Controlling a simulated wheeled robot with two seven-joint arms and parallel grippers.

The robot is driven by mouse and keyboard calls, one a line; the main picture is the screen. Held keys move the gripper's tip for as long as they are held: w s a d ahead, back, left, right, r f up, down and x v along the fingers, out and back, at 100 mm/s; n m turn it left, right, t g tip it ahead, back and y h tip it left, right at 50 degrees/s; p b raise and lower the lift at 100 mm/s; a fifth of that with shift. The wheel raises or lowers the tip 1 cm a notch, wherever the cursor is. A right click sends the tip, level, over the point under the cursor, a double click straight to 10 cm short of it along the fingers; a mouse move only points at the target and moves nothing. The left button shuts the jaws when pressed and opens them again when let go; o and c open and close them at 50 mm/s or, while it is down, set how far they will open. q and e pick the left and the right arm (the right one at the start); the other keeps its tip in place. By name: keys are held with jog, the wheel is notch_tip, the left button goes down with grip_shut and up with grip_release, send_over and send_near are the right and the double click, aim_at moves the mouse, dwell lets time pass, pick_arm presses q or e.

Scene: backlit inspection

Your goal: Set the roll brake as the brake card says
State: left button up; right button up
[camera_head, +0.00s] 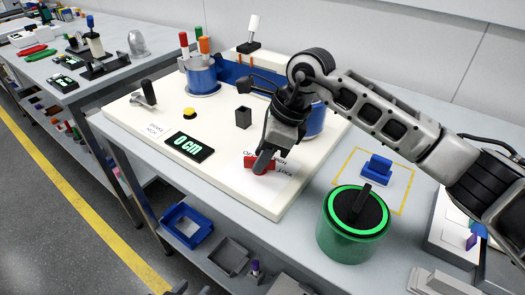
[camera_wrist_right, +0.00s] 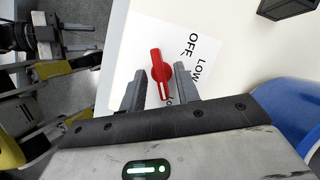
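A red knob (camera_head: 249,162) stands on the cream panel (camera_head: 225,185) over a white label. In the right wrist view the knob (camera_wrist_right: 160,68) has a long narrow grip, and the words OFF and LOW are printed to its right; other lettering is partly hidden. My right gripper (camera_head: 264,160) is over the knob. In its wrist view the two fingers (camera_wrist_right: 158,84) are apart, one on each side of the knob; contact cannot be told. A black display (camera_head: 190,147) reads 0 cm.
A black lever (camera_head: 148,92), a yellow button (camera_head: 189,113) and a black box (camera_head: 243,118) stand on the panel. A blue cup (camera_head: 203,78) of markers is behind. A green canister (camera_head: 352,238) and a blue block (camera_head: 376,167) are to the right.

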jog(key=shift+f, duration=0.1)
grip_shut()
pick_arm(q)
jog(key=shift+f, duration=0.1)
